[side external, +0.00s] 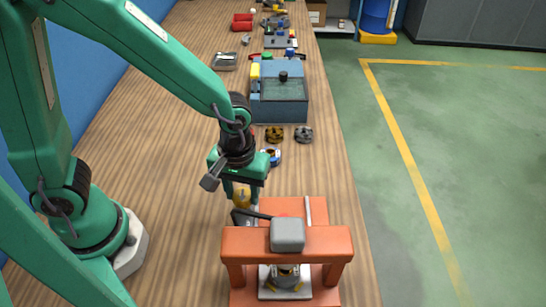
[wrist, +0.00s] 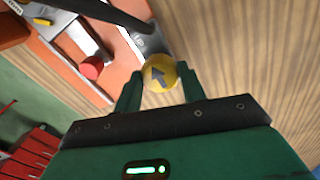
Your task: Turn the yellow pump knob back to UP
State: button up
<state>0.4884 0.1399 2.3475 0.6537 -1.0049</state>
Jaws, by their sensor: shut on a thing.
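The yellow pump knob (wrist: 158,76) is round, with a dark arrow on its face, and sits beside the orange lift's metal plate. In the wrist view the arrow points up and a little left. My gripper (wrist: 160,88) has a finger on each side of the knob and is shut on it. In the side external view my gripper (side external: 241,192) points down at the lift's left rear, with the yellow knob (side external: 241,199) between its fingers.
The orange lift frame (side external: 335,243) carries a grey block (side external: 287,234). A dark lever (wrist: 100,12) passes close to the knob. A red button (wrist: 92,67) is nearby. Behind stand a blue-grey box (side external: 279,110) and small round parts (side external: 304,134).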

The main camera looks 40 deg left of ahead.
aim_at(242, 194)
dwell(0.4)
jog(key=o, duration=1)
jog(key=shift+c, duration=0.2)
jog(key=shift+r, duration=0.1)
jog(key=shift+r, duration=3.85)
